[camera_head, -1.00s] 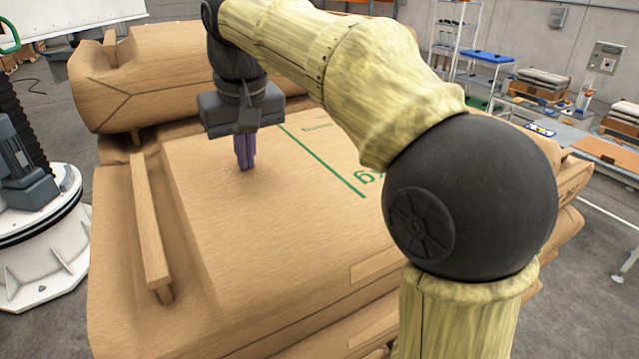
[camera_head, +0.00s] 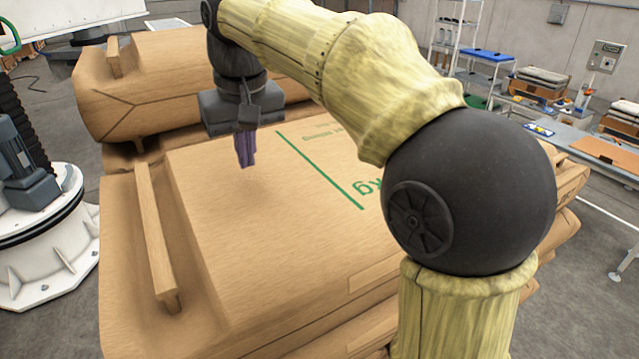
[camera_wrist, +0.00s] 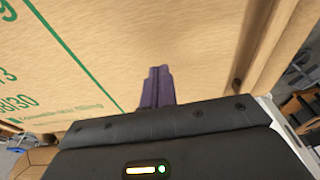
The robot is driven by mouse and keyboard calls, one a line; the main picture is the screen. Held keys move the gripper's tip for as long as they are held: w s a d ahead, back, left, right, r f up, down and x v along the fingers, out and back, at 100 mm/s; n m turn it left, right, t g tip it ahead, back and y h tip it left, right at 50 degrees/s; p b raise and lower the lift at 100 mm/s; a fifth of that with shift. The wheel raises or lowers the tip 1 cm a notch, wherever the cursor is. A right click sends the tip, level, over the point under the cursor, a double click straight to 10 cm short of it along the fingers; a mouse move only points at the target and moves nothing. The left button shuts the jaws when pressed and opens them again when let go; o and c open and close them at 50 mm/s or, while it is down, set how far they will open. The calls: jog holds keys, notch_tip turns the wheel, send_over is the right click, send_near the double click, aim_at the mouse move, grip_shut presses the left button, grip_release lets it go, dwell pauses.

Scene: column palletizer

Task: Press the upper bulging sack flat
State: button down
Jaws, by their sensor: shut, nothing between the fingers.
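The upper sack (camera_head: 260,235) is brown paper with green print. It lies on top of the stack in front of me, and its top looks broad and fairly level in the head view. My gripper (camera_head: 246,160) is shut and empty, pointing down over the far left part of that sack. In the wrist view the purple fingers (camera_wrist: 158,88) are together above the sack's face (camera_wrist: 170,35). I cannot tell whether the fingertips touch the paper. My arm hides the sack's right part in the head view.
Another bulging sack (camera_head: 165,85) lies behind, close to my gripper. A white round machine base (camera_head: 40,240) stands at the left. Shelving (camera_head: 455,35) and a bench with stacked sacks (camera_head: 537,85) are at the right back. Grey floor lies between.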

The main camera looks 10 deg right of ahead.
notch_tip(320, 180, up, 6)
jog(key=p, duration=0.5)
jog(key=shift+r+p, duration=0.15)
jog(key=shift+p, duration=0.2)
jog(key=shift+d, duration=0.1)
